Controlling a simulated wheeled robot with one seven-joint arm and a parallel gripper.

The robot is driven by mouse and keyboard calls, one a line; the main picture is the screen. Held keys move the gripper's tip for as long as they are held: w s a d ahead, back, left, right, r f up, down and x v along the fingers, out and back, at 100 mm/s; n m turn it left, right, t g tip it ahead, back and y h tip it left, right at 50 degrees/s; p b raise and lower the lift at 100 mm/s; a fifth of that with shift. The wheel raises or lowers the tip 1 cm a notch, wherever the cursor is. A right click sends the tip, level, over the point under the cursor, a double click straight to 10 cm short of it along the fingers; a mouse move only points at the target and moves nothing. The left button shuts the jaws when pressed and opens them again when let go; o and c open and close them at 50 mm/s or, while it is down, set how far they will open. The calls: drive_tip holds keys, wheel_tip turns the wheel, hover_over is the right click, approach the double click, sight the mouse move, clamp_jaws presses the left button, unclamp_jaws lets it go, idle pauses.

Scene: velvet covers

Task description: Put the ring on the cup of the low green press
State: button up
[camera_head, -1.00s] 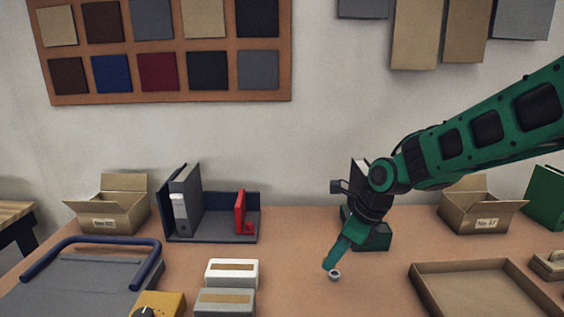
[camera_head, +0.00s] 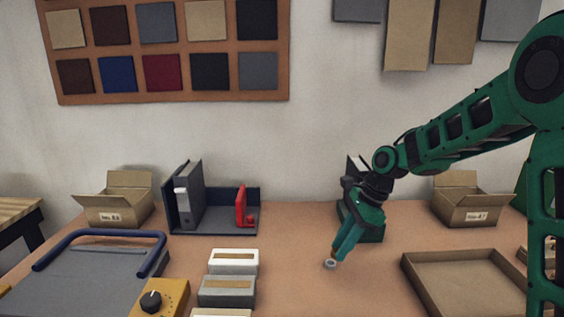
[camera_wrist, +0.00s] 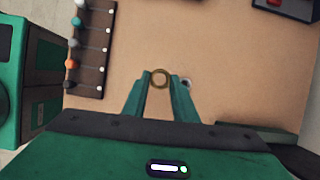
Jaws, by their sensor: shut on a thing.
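My gripper (camera_wrist: 160,82) is shut on a thin brass ring (camera_wrist: 160,77), held between the fingertips. In the head view the gripper (camera_head: 336,255) points down over the table, a little above a small grey round piece (camera_head: 330,264) with a dark middle. That piece also shows in the wrist view (camera_wrist: 187,82), just right of the right finger. Behind my gripper stands a dark green piece (camera_head: 373,234), probably the green press, mostly hidden by my wrist. I cannot make out its cup.
A red press (camera_head: 241,207) stands in a dark blue tray (camera_head: 215,230) at back left. A cardboard tray (camera_head: 409,266) lies at right, an open box (camera_head: 480,213) behind it. White and grey blocks (camera_head: 233,262) are left. The wrist view shows a knobbed rack (camera_wrist: 92,58). Table between is bare.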

drive_tip(key=w+d+f+n+g+h, duration=0.2)
drive_tip(key=w+d+n+g+h, duration=0.1)
drive_tip(key=w+d+n, duration=0.6)
drive_tip(key=d+n+g, duration=0.1)
drive_tip(key=d+n, duration=0.3)
drive_tip(key=n, duration=0.1)
drive_tip(key=shift+d+f, duration=0.2)
drive_tip(key=shift+f, duration=0.05)
drive_tip(key=shift+d, duration=0.1)
